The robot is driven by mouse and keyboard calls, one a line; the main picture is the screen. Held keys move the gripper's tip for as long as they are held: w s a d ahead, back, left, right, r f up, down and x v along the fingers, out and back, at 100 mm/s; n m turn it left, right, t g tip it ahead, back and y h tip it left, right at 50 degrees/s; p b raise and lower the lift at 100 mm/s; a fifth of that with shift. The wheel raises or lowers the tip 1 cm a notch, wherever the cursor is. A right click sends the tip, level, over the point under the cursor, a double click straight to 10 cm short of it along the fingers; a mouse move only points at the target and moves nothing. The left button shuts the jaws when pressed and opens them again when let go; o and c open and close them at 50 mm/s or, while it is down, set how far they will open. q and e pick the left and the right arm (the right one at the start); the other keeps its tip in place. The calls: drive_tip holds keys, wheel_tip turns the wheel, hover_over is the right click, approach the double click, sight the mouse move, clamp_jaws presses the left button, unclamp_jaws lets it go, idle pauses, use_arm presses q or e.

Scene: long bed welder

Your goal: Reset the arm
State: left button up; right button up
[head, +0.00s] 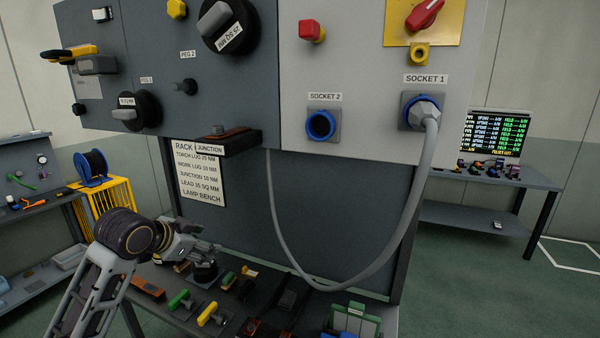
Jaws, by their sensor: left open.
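My left arm comes in from the lower left, bent at a dark round joint. Its gripper (204,271) is low in front of the panel, above the back left of the bench (182,315). The jaws are open, small and partly dark against the bench, and I see nothing held between them. My right arm and gripper are out of view.
A grey cable hangs in a loop from socket 1 (420,110); socket 2 (321,125) is empty. A junction ledge (225,141) juts from the panel. Green (180,300) and yellow (211,313) handled items lie on the bench. Open floor is at right.

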use_arm(q)
drive_tip(key=s+d+f+n+g+y, duration=0.3)
drive_tip(key=s+f+n+g, duration=0.35)
drive_tip(key=s+f, duration=2.25)
wheel_tip(320, 180, down, 36)
drive_tip(key=s+r+b, duration=0.1)
drive_tip(key=s+b, duration=0.1)
drive_tip(key=s+a+f+g+b, duration=0.1)
drive_tip(key=s+a+f, duration=0.1)
drive_tip(key=s+f, duration=0.9)
drive_tip(key=s+a+f+g+b, duration=0.1)
drive_tip(key=s+a+f, duration=0.1)
drive_tip(key=s+f, duration=0.9)
drive_tip(key=shift+f, duration=0.4)
